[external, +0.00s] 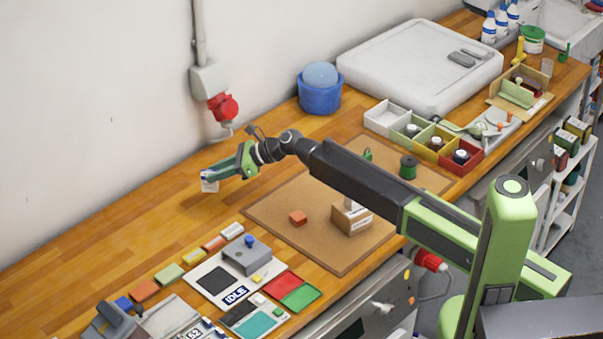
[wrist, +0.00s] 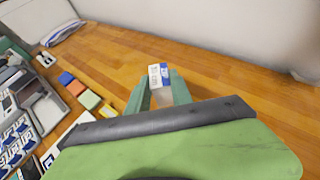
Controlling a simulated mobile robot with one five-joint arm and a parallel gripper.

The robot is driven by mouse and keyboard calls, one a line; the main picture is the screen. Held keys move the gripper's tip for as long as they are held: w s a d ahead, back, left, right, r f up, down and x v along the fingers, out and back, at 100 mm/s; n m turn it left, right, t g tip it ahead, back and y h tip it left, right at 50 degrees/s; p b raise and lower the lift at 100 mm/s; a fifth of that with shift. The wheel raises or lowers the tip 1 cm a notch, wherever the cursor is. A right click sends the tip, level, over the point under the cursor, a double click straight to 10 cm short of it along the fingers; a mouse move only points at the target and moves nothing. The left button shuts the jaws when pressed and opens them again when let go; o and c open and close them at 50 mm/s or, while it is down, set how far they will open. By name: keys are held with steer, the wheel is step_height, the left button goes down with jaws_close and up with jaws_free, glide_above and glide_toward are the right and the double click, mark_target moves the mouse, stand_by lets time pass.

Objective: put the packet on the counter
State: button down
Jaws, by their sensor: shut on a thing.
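The packet is small, white and blue. In the external view the packet (external: 209,183) is at the tip of my gripper (external: 222,171), over the left part of the wooden counter (external: 130,227). In the wrist view the packet (wrist: 154,73) sits between the two green fingers of my gripper (wrist: 158,88), which are shut on it. The bare counter (wrist: 215,85) shows around and beyond it. I cannot tell whether the packet touches the counter or is held just above it.
A brown mat (external: 280,231) with an orange block (external: 298,217) and a small box (external: 351,216) lies right of my gripper. A blue tub (external: 320,95) stands behind. Several coloured blocks and trays lie at the front left.

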steer(key=shift+g, duration=0.4)
steer(key=s+a+f+b, duration=0.3)
steer(key=a, duration=0.1)
steer(key=s+a+f+b, duration=0.3)
steer(key=a+f+b, duration=0.1)
steer(key=a, duration=0.1)
steer(key=s+a+f+b, duration=0.4)
steer(key=shift+a+f, duration=0.15)
steer(key=shift+f, duration=0.05)
steer(key=shift+r, duration=0.3)
steer(key=shift+f, duration=0.25)
steer(key=c, duration=1.1)
jaws_free()
steer(key=shift+r, duration=0.1)
steer(key=shift+c, duration=0.2)
